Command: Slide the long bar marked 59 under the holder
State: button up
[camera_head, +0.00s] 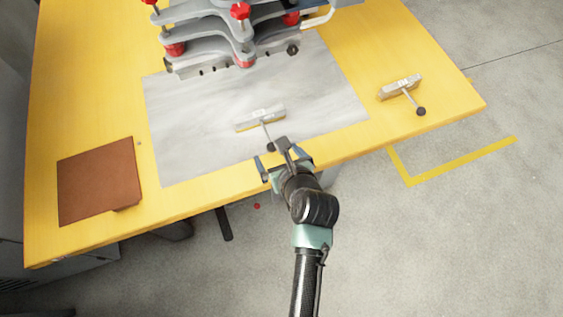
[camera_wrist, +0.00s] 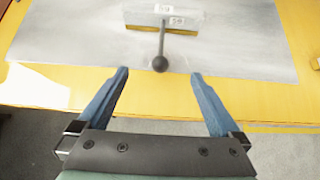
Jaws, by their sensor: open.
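A bar with a thin handle (camera_head: 262,119) lies on the grey metal sheet near its front edge. In the wrist view the bar (camera_wrist: 140,23) has white labels, one seeming to read 59, and its handle ends in a dark ball knob (camera_wrist: 160,64) pointing at me. My gripper (camera_head: 280,160) is at the table's front edge, fingers spread. In the wrist view the knob lies just beyond and between the open fingertips (camera_wrist: 160,75), and nothing is held. The holder (camera_head: 225,40), a grey stacked frame with red knobs, stands at the back of the sheet.
The grey sheet (camera_head: 185,150) covers the middle of the yellow table (camera_head: 75,100). A second handled bar (camera_head: 401,87) lies on the right side of the table. A brown plate (camera_head: 100,182) lies at the left. The sheet between the near bar and the holder is clear.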

aim_at(267, 137)
jog(key=b+x, duration=0.2)
jog(key=shift+w+f, duration=0.1)
jog(key=shift+f, duration=0.25)
jog(key=shift+w+a+f, duration=0.1)
jog(key=shift+w+a, duration=0.05)
jog(key=shift+w, duration=0.2)
jog(key=shift+b+x, duration=0.3)
jog(key=shift+x, duration=1.15)
jog(key=shift+c, duration=0.3)
grip_shut()
jog(key=shift+w, duration=0.1)
jog(key=shift+w+a+p, duration=0.15)
jog(key=shift+w+a, duration=0.1)
jog(key=shift+w, duration=0.4)
jog(key=shift+w+a+p, duration=0.15)
jog(key=shift+w+a, duration=0.1)
jog(key=shift+w, duration=0.45)
jog(key=shift+w, duration=0.1)
